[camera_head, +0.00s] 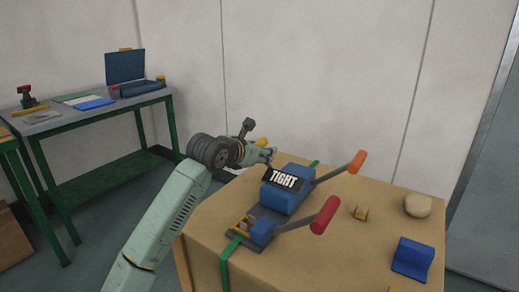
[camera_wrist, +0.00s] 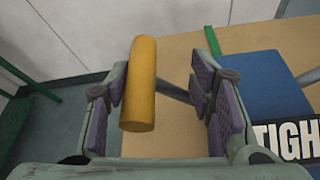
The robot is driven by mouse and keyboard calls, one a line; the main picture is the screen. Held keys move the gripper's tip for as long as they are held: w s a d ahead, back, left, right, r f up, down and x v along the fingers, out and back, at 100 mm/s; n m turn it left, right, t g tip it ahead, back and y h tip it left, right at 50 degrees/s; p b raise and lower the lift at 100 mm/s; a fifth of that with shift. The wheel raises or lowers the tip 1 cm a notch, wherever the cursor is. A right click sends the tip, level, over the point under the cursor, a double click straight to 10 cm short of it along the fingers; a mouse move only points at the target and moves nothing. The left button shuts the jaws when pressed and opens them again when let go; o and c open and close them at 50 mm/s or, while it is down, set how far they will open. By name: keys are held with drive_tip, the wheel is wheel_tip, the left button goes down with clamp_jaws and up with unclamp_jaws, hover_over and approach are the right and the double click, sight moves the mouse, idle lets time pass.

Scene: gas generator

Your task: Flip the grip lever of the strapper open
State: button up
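The strapper (camera_head: 285,190) is a blue device with a black "TIGHT" label, lying on a cardboard box. It has a long lever with an orange handle (camera_head: 357,162) and one with a red handle (camera_head: 325,214), both on its right side. My gripper (camera_head: 268,153) is at its far left end. In the wrist view my gripper (camera_wrist: 160,90) is open, with a yellow cylindrical grip (camera_wrist: 141,85) between its fingers, nearer the left one. A grey rod runs from this grip toward the strapper's blue body (camera_wrist: 262,85). Whether a finger touches the grip is unclear.
The cardboard box top (camera_head: 385,200) also holds a small yellow part (camera_head: 361,213), a beige round object (camera_head: 418,205) and a blue block (camera_head: 412,260). Green strap (camera_head: 225,264) runs over the box. A green-legged table (camera_head: 75,120) with tools stands at the left.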

drive_tip(key=o, duration=0.4)
drive_tip(key=shift+d, duration=0.1)
drive_tip(key=shift+c, duration=0.2)
drive_tip(key=v, duration=1.2)
